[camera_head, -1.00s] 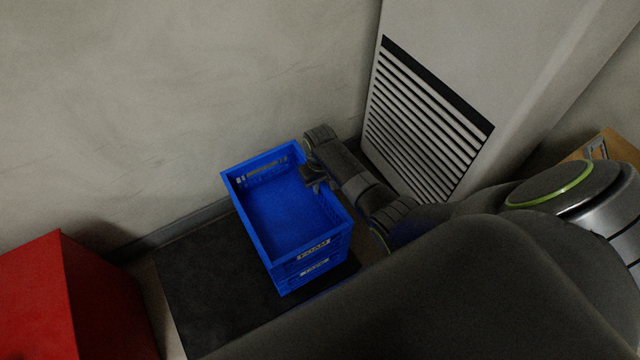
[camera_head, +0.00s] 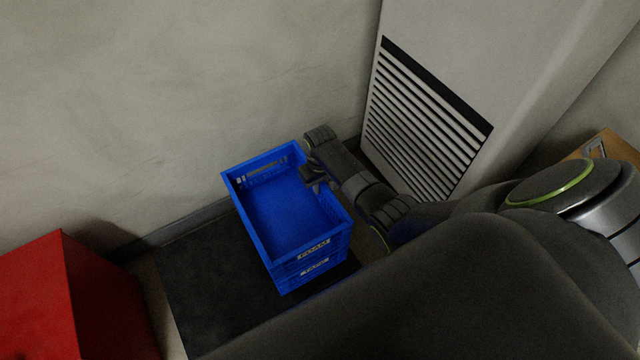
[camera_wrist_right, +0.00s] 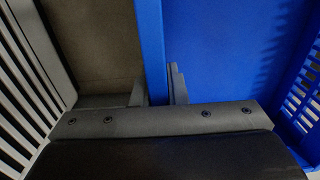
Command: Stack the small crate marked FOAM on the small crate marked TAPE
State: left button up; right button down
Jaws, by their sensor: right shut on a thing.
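The blue FOAM crate (camera_head: 290,212) is upright and empty, with its label on the near wall. It sits on top of the blue TAPE crate (camera_head: 312,272), whose label shows just below; the two look lined up, with no clear gap. My right gripper (camera_head: 314,178) is shut on the FOAM crate's right wall near its far corner. In the right wrist view the crate's wall (camera_wrist_right: 152,50) stands between the two fingers. My left gripper is not in view.
The crates stand on a black mat (camera_head: 205,285) by the wall. A red box (camera_head: 65,300) is at the left. A grey cabinet with a slatted vent (camera_head: 420,125) stands close behind my right gripper. The mat left of the crates is clear.

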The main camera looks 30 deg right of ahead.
jog(key=c, duration=1.4)
grip_release()
jog(key=shift+o, duration=0.2)
jog(key=shift+s+f, duration=0.1)
notch_tip(320, 180, up, 12)
jog(key=p, duration=0.5)
jog(key=shift+r, duration=0.2)
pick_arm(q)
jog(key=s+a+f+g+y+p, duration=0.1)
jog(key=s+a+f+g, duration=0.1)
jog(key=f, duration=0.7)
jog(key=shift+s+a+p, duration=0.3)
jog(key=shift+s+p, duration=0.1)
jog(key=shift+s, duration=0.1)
pick_arm(e)
jog(key=shift+r, duration=2.55)
jog(key=shift+f, duration=0.1)
